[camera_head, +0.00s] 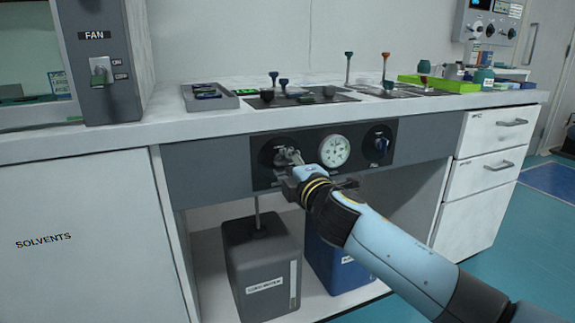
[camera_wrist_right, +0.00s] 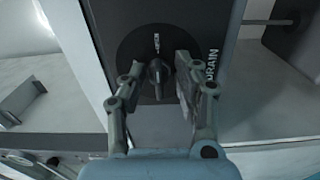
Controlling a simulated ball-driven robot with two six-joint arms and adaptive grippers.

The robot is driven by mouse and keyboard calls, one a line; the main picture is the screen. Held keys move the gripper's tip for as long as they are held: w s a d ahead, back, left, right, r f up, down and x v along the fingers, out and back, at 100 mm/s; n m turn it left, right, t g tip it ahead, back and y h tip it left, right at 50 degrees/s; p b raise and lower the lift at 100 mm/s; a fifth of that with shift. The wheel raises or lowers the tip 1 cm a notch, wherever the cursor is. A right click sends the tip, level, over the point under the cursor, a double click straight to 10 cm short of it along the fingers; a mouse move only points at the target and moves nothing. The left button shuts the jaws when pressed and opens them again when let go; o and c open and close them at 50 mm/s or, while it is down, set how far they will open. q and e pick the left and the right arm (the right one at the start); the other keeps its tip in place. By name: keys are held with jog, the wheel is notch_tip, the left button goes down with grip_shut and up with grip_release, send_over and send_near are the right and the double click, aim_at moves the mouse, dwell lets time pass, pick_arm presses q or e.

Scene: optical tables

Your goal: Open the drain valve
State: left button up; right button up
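The drain valve (camera_head: 267,154) is a dark round knob at the left end of the black panel under the counter. In the right wrist view the valve handle (camera_wrist_right: 156,74) is a dark bar on a black disc with white lettering. My right gripper (camera_head: 289,156) is in front of the valve and partly covers it in the head view. In the right wrist view its fingers (camera_wrist_right: 158,68) are apart, one on each side of the handle. I cannot tell whether they touch it. My left gripper is not in view.
A grey container (camera_head: 262,260) and a blue container (camera_head: 325,262) stand below. The counter edge (camera_head: 300,117) runs above; drawers (camera_head: 490,140) are at right.

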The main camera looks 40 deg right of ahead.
jog(key=v, duration=1.2)
jog(key=shift+r, duration=0.1)
